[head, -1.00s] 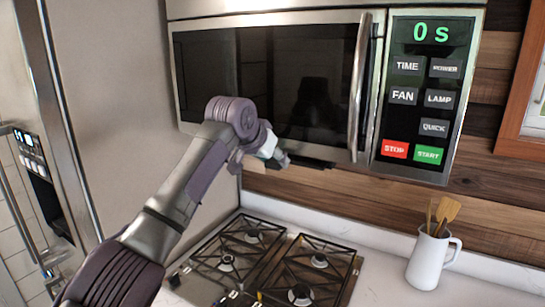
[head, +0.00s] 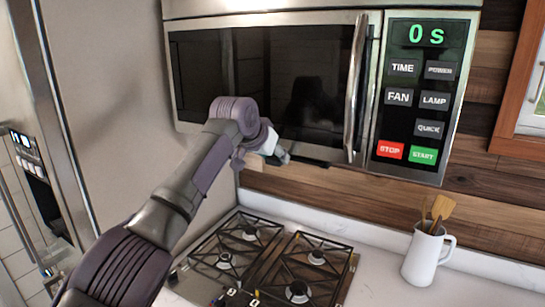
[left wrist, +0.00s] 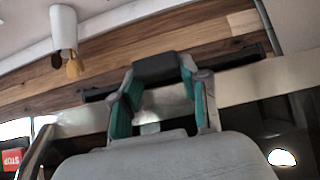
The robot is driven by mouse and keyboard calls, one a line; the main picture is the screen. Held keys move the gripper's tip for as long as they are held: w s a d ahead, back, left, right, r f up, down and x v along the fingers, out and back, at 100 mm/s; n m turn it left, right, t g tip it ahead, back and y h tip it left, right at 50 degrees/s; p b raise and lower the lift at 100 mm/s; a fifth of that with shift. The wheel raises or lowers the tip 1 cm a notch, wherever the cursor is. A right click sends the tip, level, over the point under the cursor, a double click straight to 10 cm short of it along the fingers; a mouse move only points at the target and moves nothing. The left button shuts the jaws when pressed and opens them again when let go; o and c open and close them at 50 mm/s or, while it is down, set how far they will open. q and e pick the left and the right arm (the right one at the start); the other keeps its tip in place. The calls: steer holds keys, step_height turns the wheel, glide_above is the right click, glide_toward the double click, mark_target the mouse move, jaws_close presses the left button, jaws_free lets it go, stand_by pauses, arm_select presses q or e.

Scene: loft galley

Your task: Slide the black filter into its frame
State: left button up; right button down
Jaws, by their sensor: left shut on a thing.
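My left gripper (head: 281,156) is just below the lower front edge of the microwave (head: 275,130). In the left wrist view its teal-padded fingers (left wrist: 160,82) are shut on a black block, part of the black filter (left wrist: 155,67). A thin dark strip runs out on both sides of this block; I cannot tell whether it is filter or frame. In the head view a dark strip (head: 312,162) shows right of the gripper, under the microwave. The frame cannot be made out clearly, nor whether the filter touches it. My right gripper is not in view.
The gas hob (head: 262,262) lies below my left arm. A white jug (head: 427,258) with wooden utensils stands on the counter at the right. The microwave's vertical handle (head: 355,90) sticks out to the right of the gripper. A tall cabinet side (head: 110,100) stands at the left.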

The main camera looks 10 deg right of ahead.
arm_select(q)
steer(key=shift+w+d, duration=0.2)
steer(key=shift+w, duration=0.05)
steer(key=o, duration=1.3)
steer(key=shift+r, duration=0.1)
steer(key=shift+s+a+r, duration=0.2)
steer(key=shift+s+r, duration=0.1)
steer(key=shift+r, duration=0.1)
steer(key=v, duration=1)
steer(key=shift+s+a+r, duration=0.2)
steer(key=shift+s+a, duration=0.05)
steer(key=shift+a, duration=0.05)
